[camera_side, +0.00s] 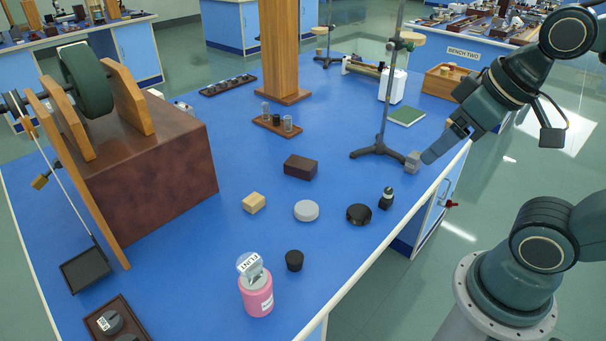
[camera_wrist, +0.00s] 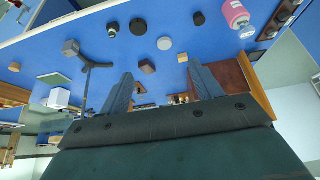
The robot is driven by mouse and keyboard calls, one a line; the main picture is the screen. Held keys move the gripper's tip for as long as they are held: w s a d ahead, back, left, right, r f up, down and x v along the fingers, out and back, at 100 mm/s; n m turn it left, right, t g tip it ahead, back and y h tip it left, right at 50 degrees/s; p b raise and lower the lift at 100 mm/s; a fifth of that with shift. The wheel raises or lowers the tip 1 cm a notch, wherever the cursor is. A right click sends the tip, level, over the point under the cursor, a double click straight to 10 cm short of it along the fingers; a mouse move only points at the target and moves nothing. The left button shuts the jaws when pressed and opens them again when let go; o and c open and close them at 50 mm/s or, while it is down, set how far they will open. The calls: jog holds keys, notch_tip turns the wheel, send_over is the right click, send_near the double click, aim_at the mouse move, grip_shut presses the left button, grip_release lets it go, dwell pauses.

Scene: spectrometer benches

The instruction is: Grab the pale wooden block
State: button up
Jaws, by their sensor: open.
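The pale wooden block (camera_side: 254,202) lies on the blue bench top, left of a round grey disc and in front of a dark brown block. In the wrist view the pale block (camera_wrist: 183,57) shows just beyond the right finger's tip, small and clear of both fingers. My gripper (camera_side: 428,157) is above the right side of the bench, well to the right of the block. The wrist view shows my gripper (camera_wrist: 160,70) with its two fingers spread and nothing between them.
Near the block are the dark brown block (camera_side: 300,167), grey disc (camera_side: 306,210), black disc (camera_side: 359,214) and black stopper (camera_side: 294,260). A pink bottle (camera_side: 257,296) stands in front. A grey cube (camera_side: 413,160) and stand base (camera_side: 377,150) are near my gripper. A wooden post (camera_side: 280,50) rises behind.

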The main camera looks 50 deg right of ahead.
dwell(0.3)
jog(key=w+a+r+n+g+y, duration=0.15)
jog(key=w+n, duration=0.35)
jog(key=w, duration=0.7)
jog(key=w+a+n+g+y, duration=0.15)
jog(key=w+n, duration=0.35)
jog(key=w, duration=0.7)
jog(key=w+d+f+n+g+y, duration=0.1)
jog(key=w+f+n+g, duration=0.2)
jog(key=w+f+n, duration=0.5)
jog(key=w+f, duration=0.8)
jog(key=f, duration=0.3)
jog(key=shift+d+n+y, duration=0.3)
jog(key=shift+n, duration=0.1)
jog(key=shift+f, duration=0.15)
